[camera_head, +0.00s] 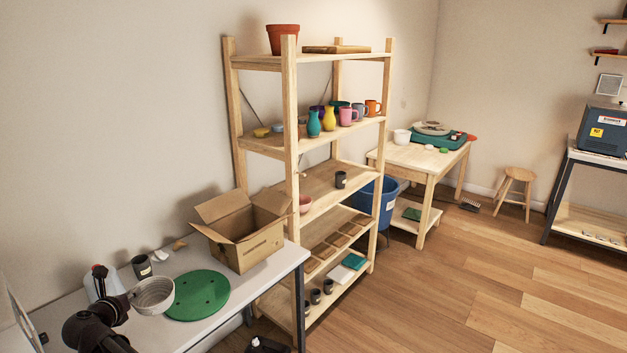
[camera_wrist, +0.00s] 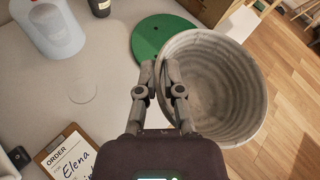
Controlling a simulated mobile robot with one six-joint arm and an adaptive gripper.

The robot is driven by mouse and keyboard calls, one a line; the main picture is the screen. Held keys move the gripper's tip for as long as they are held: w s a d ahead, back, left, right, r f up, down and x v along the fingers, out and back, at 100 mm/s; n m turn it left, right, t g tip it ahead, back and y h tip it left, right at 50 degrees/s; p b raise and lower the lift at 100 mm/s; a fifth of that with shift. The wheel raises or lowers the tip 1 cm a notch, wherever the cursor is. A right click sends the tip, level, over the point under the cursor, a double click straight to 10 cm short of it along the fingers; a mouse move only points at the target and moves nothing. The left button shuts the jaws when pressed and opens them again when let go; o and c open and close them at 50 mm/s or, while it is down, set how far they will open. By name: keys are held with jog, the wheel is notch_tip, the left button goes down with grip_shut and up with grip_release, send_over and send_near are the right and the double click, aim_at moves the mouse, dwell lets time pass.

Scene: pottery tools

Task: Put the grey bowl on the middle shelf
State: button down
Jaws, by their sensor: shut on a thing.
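The grey bowl (camera_head: 154,292) is ribbed and off-white grey, held at its left rim above the white table, overlapping the green disc's left edge in the head view. It fills the right of the wrist view (camera_wrist: 225,95), its open top facing the camera. My gripper (camera_wrist: 161,72) is shut on the bowl's near wall; in the head view my gripper (camera_head: 128,296) is dark and partly hidden by my arm. The wooden shelf unit stands to the right at the back. Its middle shelf (camera_head: 322,187) holds a dark cup (camera_head: 340,179) and a pink bowl (camera_head: 305,204) at the left end.
The green disc (camera_head: 197,295) and an open cardboard box (camera_head: 247,243) lie on the table between bowl and shelf unit.

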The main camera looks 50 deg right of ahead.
jog(key=shift+r+p, duration=1.1)
jog(key=shift+r, duration=0.55)
jog(key=shift+a, duration=0.15)
